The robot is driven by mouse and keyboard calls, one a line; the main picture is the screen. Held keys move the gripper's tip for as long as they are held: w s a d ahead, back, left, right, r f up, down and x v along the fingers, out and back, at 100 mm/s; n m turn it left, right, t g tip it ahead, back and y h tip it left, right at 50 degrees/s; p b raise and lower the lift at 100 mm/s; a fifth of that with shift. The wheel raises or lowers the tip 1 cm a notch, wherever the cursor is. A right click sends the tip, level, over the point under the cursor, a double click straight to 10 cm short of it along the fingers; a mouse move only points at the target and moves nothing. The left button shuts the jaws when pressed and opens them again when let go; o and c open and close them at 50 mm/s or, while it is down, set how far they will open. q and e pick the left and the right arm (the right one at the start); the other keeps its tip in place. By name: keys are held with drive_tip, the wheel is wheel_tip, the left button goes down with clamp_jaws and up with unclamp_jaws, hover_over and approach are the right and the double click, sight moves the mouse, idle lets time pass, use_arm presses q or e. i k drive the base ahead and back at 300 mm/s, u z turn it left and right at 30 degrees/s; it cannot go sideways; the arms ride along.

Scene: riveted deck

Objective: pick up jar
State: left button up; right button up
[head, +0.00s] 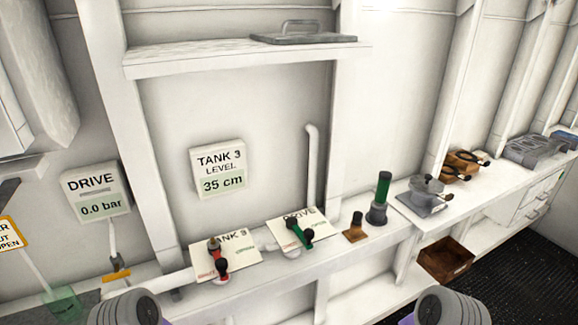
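No thing in the head view is clearly a jar. A tall green cylinder (383,187) stands upright on a grey base (377,214) on the ledge, right of centre. A translucent green container (62,304) shows at the lower left. I cannot tell whether either is the jar. Grey rounded parts of my two arms come in at the bottom edge, left and right. Neither gripper shows, so their hold and opening are hidden.
Valve panels with red and green handles, the Tank 3 panel (226,258) and Drive panel (300,228), sit on the ledge. A grey metal device (425,197) stands on the right counter (408,208). An open brown box (446,258) is below. Dark floor (520,270) lies right.

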sight(63, 302)
drive_tip(key=u, duration=1.75)
drive_tip(key=k, duration=0.5)
drive_tip(key=u, duration=0.95)
drive_tip(key=i, duration=0.7)
drive_tip(key=z, duration=1.25)
